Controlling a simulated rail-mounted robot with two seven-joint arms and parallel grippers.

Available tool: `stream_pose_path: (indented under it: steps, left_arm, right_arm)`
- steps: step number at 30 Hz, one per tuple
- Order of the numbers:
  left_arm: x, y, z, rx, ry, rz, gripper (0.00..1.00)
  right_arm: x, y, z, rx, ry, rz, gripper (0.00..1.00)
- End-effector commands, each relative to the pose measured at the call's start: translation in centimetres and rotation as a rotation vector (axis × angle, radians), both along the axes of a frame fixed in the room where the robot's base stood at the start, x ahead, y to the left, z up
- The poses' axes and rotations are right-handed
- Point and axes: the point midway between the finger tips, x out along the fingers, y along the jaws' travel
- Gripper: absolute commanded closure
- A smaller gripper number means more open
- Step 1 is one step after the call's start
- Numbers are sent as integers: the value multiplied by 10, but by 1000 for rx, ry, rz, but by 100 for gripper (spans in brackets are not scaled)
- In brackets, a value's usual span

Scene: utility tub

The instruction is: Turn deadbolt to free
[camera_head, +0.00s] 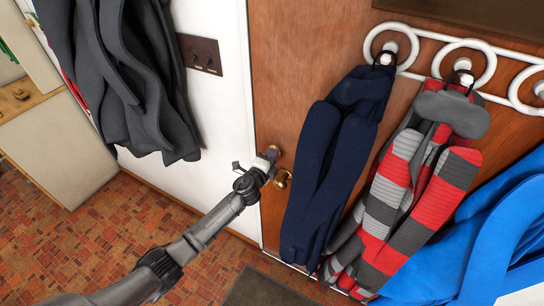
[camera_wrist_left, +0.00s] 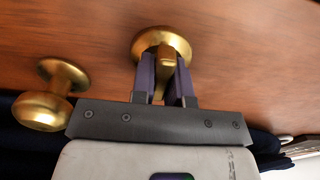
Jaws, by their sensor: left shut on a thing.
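The brass deadbolt (camera_wrist_left: 162,42) sits on the brown wooden door (camera_head: 300,45). In the left wrist view its thumb-turn stands between the fingers of my left gripper (camera_wrist_left: 165,75), which is shut on it. In the head view the left gripper (camera_head: 271,153) is at the door's left edge, and it largely hides the deadbolt. A brass door knob (camera_head: 283,179) is just below the gripper; it also shows at the left of the left wrist view (camera_wrist_left: 45,108). My right gripper is in neither view.
A navy jacket (camera_head: 335,150) hangs on the door close to the right of the knob. A red and grey striped coat (camera_head: 390,215) and a blue one (camera_head: 480,250) hang farther right from a white ring rack (camera_head: 455,43). Dark coats (camera_head: 115,70) hang on the left wall.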

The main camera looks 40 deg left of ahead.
Motion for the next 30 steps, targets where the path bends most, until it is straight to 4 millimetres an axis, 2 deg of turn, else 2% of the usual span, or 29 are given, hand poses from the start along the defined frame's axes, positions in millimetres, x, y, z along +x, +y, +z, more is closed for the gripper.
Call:
stream_pose_path:
  steps: [14, 15, 22, 30]
  left_arm:
    - [0, 0, 0, 11, 2, 0, 100]
    - [0, 0, 0, 11, 2, 0, 81]
    - [0, 0, 0, 10, 2, 0, 60]
    - [-1, 0, 0, 9, 2, 0, 60]
  right_arm:
    - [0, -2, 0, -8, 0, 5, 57]
    - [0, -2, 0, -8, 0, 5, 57]
    - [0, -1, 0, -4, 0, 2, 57]
    - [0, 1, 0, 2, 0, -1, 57]
